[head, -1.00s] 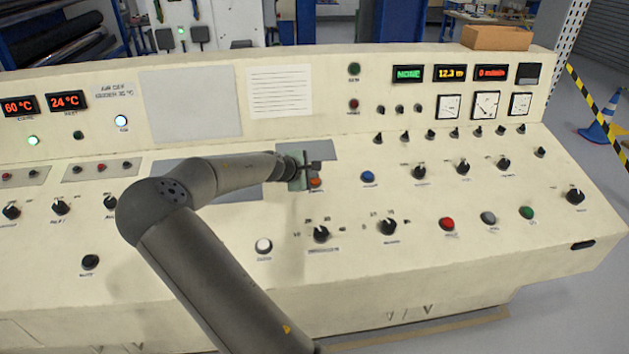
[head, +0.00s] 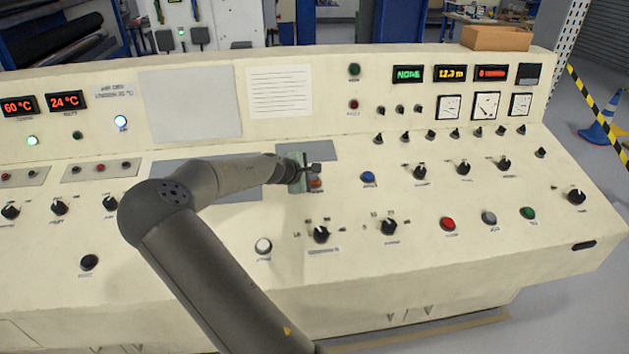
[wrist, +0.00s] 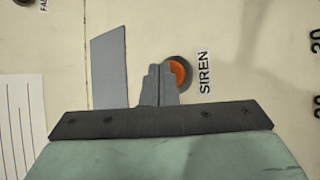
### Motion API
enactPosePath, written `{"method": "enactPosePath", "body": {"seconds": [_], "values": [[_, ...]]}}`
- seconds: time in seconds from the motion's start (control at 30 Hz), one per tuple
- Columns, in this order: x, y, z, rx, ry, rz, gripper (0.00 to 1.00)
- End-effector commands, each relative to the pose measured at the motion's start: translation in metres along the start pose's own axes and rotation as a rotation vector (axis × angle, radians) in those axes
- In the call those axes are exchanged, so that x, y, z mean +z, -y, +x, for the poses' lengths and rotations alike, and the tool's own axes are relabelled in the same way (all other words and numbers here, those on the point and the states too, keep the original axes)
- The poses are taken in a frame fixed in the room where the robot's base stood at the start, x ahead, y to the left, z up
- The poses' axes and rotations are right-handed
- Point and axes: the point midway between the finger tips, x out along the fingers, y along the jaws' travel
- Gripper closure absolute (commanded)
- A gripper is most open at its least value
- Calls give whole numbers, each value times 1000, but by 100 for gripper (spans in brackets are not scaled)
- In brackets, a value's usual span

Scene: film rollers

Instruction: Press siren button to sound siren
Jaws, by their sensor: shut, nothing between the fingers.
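The siren button (wrist: 182,74) is a round orange button with a dark rim, beside the printed word SIREN in the wrist view. In the head view the siren button (head: 316,185) shows just below my fingers, partly covered by them. My gripper (head: 315,170) is shut and empty above the panel. In the wrist view my gripper (wrist: 159,68) has its closed fingertips overlapping the button's left side. I cannot tell whether they touch it.
A blue button (head: 368,178) sits to the right of the siren button on the sloped cream panel. Black knobs (head: 320,234) and a white button (head: 263,246) lie nearer the front. A grey plate (wrist: 108,68) is beside my fingers.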

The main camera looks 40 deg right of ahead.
Motion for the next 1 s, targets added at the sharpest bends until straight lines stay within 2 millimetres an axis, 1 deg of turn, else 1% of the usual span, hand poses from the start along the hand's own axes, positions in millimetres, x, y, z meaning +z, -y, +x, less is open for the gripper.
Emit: {"method": "enactPosePath", "body": {"seconds": [0.53, 0.9, 1.0], "values": [[-2, 2, 2, -1, -1, 0, 100], [7, -7, -10, -1, -1, 1, 100], [7, -7, -10, -1, 0, 1, 100]]}}
